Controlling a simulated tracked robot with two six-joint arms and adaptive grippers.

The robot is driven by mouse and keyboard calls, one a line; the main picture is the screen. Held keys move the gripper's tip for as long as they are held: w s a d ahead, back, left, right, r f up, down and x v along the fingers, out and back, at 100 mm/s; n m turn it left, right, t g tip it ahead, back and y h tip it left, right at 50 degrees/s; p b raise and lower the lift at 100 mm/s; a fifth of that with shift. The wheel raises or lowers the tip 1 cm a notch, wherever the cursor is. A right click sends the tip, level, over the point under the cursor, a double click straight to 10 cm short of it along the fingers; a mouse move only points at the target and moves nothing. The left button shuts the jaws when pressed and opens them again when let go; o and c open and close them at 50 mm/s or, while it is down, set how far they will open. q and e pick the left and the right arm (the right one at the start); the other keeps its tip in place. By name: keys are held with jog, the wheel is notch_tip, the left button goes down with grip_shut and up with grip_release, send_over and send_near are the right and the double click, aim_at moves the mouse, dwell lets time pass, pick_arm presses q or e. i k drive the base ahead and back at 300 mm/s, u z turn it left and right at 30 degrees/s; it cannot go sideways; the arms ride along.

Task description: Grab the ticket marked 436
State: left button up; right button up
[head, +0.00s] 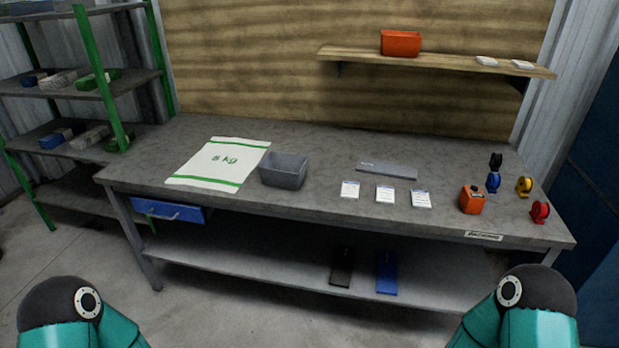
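Three small white tickets lie in a row near the front edge of the workbench: a left ticket (349,189), a middle ticket (385,194) and a right ticket (421,199). Their print is too small to read, so I cannot tell which is marked 436. Two more white slips, a left slip (486,61) and a right slip (522,64), lie on the wall shelf. Only teal and dark parts of my two arms show at the bottom corners. Neither of my grippers is in view.
The wall shelf (440,63) carries an orange bin (401,43). Bench space before the sack is clear.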

aim_at(350, 191)
jog(key=u, duration=0.3)
jog(key=i, duration=1.6)
jog(key=z, duration=0.3)
